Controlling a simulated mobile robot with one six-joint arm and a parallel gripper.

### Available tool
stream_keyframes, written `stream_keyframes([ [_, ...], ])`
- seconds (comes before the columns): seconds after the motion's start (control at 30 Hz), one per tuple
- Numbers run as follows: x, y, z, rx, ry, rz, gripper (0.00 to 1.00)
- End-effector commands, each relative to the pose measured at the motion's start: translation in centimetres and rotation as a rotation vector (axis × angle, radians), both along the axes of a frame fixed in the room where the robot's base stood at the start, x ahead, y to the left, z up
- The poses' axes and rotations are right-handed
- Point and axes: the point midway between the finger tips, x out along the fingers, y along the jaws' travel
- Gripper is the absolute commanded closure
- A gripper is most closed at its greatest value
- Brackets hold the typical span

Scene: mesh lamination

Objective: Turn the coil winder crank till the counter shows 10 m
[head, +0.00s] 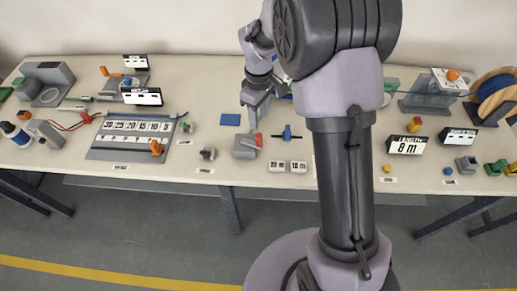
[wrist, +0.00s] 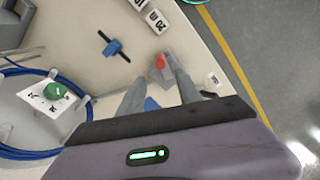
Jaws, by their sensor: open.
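The length counter (head: 407,145) stands at the right of the table in the head view, and its white face reads 8 m. My gripper (head: 259,112) is open over the middle of the table. In the wrist view my gripper (wrist: 158,72) has its two fingers apart, pointing toward a small grey block (head: 245,147) with a red lever (head: 259,140). The red lever (wrist: 160,62) appears between the fingertips, and I cannot tell whether they touch it. A blue spool (head: 495,89) stands at the far right. I cannot make out the winder crank; my arm hides part of the table.
A blue cable coil (wrist: 72,82) and a white card with a green knob (wrist: 54,91) lie left in the wrist view. A blue clamp-like part (head: 287,134) and number blocks (head: 288,166) are near the grey block. A numbered board (head: 100,153) lies left.

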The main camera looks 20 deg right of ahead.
Motion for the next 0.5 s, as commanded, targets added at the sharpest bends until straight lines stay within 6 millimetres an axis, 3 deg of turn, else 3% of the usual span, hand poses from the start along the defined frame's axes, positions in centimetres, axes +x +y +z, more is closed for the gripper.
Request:
stream_keyframes([
  [0.03,-0.1,0.0,-2.0,0.0,0.004,-0.001,0.59],
  [0.1,-0.1,0.0,-4.2,0.0,0.004,-0.002,0.59],
  [0.3,-0.2,0.0,-9.8,0.0,0.004,-0.004,0.59],
  [0.5,-0.1,0.0,-12.8,0.001,0.002,-0.005,0.59],
])
